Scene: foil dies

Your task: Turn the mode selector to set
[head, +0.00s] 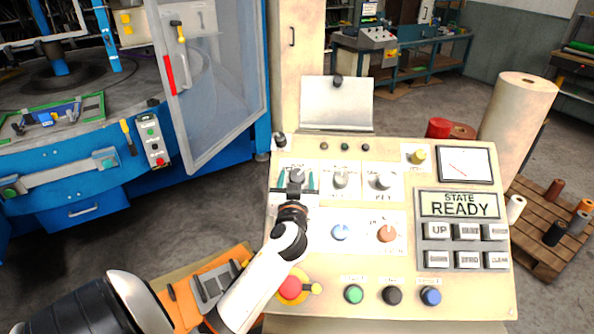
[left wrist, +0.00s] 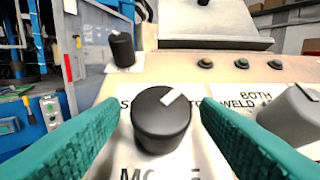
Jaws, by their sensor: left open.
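The mode selector (left wrist: 161,128) is a round black knob on a white plate lettered "MODE", partly cut off at the bottom in the left wrist view. Its white pointer line is tilted to the upper right. A label beginning with "S" on its left and one on its right are mostly hidden by my fingers. In the head view the knob (head: 297,175) is at the panel's upper left. My left gripper (head: 296,181) is open, its teal fingers on either side of the knob; the left wrist view shows gaps between fingers and knob. My right gripper is out of view.
The beige panel (head: 385,278) carries several other knobs, a "STATE READY" display (head: 459,204), keys and push buttons. A red emergency button (head: 291,287) lies beside my left forearm. A black knob (left wrist: 122,48) stands behind the selector and a grey knob (left wrist: 292,115) to its right.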

